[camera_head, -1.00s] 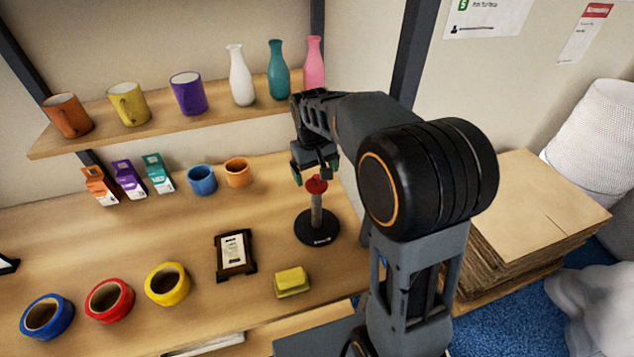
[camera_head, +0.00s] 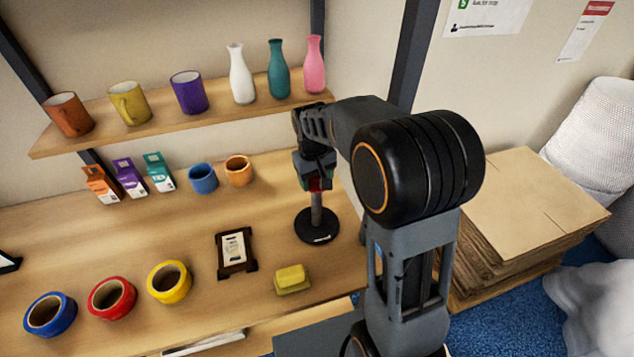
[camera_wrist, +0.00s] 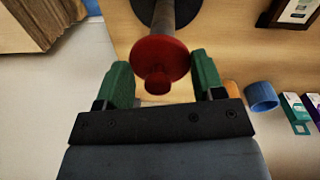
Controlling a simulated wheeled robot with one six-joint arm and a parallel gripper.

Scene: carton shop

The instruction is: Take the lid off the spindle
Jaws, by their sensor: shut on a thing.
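The red lid (camera_wrist: 161,58), a round flange with a small knob, sits at the top of the grey spindle (camera_head: 316,212), which stands upright on a round black base on the bench. My gripper (camera_head: 316,182) is at the spindle's top, shut on the lid. In the wrist view the green fingers (camera_wrist: 163,75) are on either side of the lid's rim, and the grey post runs away behind it. In the head view the fingers hide most of the lid; a bit of red shows between them.
A framed card (camera_head: 236,252) and a yellow butter-like block (camera_head: 291,279) are near the spindle. Tape rolls (camera_head: 170,282) line the front left. Blue and orange cups (camera_head: 203,179) and small cartons (camera_head: 130,178) stand behind. A shelf (camera_head: 215,118) with mugs and bottles is above.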

